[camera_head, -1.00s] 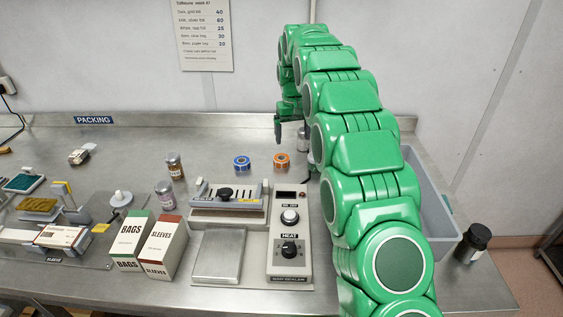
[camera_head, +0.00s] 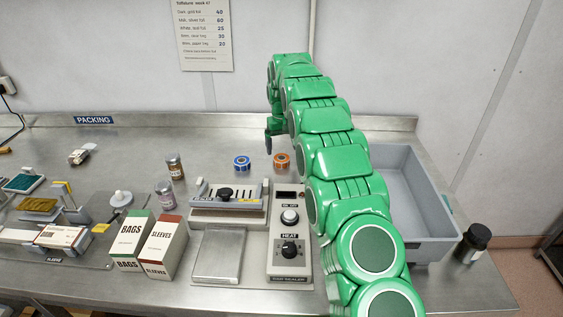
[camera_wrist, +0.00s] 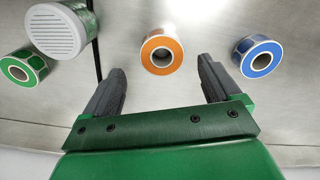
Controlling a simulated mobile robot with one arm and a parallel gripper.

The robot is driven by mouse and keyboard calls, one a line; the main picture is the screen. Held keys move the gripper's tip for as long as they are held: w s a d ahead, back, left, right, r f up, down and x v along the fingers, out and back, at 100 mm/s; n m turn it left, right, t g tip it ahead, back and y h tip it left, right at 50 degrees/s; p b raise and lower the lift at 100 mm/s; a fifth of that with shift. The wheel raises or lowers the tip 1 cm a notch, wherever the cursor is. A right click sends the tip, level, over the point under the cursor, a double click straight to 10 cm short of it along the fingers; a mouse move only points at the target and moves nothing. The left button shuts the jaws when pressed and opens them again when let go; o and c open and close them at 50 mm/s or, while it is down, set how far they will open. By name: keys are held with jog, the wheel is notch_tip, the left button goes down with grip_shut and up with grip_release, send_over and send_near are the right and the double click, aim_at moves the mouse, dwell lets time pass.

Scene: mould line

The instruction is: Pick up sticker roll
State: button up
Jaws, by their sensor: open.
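Sticker rolls stand on the steel bench. An orange roll (camera_head: 281,161) and a blue roll (camera_head: 242,163) sit behind the sealer. In the wrist view the orange roll (camera_wrist: 162,53) lies ahead of and between the two dark fingers of my gripper (camera_wrist: 158,82), not touching them. The blue roll (camera_wrist: 258,57) is just beyond the right finger. A green roll (camera_wrist: 22,67) is at the left edge of the wrist view.
A white-lidded container (camera_wrist: 60,31) stands next to the green roll. The sealer (camera_head: 288,228) is in front of the rolls. A grey bin (camera_head: 418,185) is to the right, a dark jar (camera_head: 474,243) beyond it.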

aim_at(281, 155)
jog(key=shift+w+a+f, duration=0.1)
jog(key=shift+a+f, duration=0.05)
jog(key=shift+f, duration=1.05)
jog(key=shift+w+a+f, duration=0.1)
jog(key=shift+f, duration=1.05)
jog(key=c, duration=1.1)
